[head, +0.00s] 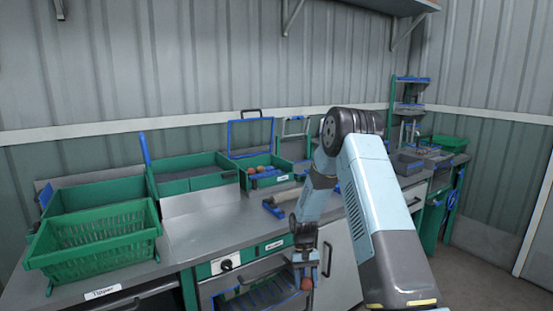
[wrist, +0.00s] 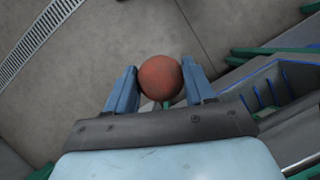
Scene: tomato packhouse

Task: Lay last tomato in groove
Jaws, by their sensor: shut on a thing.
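A red tomato (wrist: 160,77) is between the two blue fingers of my gripper (wrist: 160,88) in the wrist view. The fingers are shut on its sides and its far side sticks out past them. In the head view my gripper (head: 305,262) hangs low in front of the bench with the tomato (head: 307,284) under it. A pulled-out tray with blue edges and slats (head: 262,298) lies below and left of the gripper. Part of a blue-edged tray (wrist: 275,88) also shows right of the gripper in the wrist view. I cannot tell a single groove apart.
A green basket (head: 95,238) and green trays (head: 190,175) stand on the bench's left. A small green box (head: 262,178) with a few round reddish things stands at the back. Grey floor (wrist: 90,50) lies under the gripper in the wrist view. The bench front is close to my arm.

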